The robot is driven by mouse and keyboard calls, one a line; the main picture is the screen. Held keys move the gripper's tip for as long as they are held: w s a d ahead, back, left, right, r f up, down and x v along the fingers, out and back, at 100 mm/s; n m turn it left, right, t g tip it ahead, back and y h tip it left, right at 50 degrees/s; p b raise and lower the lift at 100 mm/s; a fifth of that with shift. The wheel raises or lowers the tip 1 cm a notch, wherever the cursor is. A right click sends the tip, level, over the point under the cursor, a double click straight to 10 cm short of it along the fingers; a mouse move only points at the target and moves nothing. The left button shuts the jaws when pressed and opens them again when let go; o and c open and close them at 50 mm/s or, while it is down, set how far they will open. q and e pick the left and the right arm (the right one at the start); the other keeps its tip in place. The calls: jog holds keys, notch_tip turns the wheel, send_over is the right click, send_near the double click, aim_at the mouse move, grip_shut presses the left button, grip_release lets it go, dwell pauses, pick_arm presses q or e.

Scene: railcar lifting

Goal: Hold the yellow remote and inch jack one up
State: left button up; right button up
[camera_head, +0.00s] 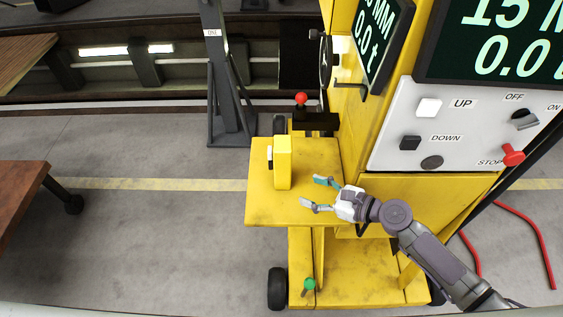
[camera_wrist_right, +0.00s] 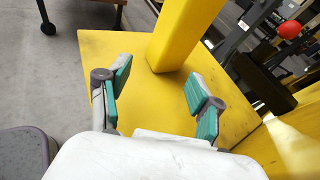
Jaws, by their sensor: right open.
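The yellow remote (camera_head: 282,163) stands upright on the yellow shelf (camera_head: 262,208) of the yellow jack cabinet. Its lower part also shows in the right wrist view (camera_wrist_right: 184,38), just beyond the fingertips. My right gripper (camera_head: 319,194) is open and empty over the shelf, to the right of the remote and apart from it. It shows in the right wrist view (camera_wrist_right: 158,85) with its fingers spread. My left gripper is not in view. A grey jack column (camera_head: 218,75) with a label reading ONE stands behind the shelf.
The white control panel (camera_head: 440,125) has UP and DOWN buttons, an ON/OFF switch and a red STOP knob (camera_head: 512,154). Displays above read 15 MM and 0.0 t. A red ball knob (camera_head: 301,98) rises behind the shelf. A brown table (camera_head: 22,192) stands left; floor between is clear.

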aim_at(286, 177)
jog(key=shift+w+d+m, duration=0.3)
jog(key=shift+w+m, duration=0.25)
jog(key=shift+m, duration=0.05)
jog(key=shift+w+a+f, duration=0.1)
jog(key=shift+w+a, duration=0.05)
jog(key=shift+a, duration=0.05)
jog(key=shift+b+x, duration=0.8)
jog(key=shift+x, duration=3.85)
jog(key=shift+w, duration=0.1)
jog(key=shift+c, duration=0.3)
grip_shut()
jog(key=shift+o, duration=2.1)
grip_release()
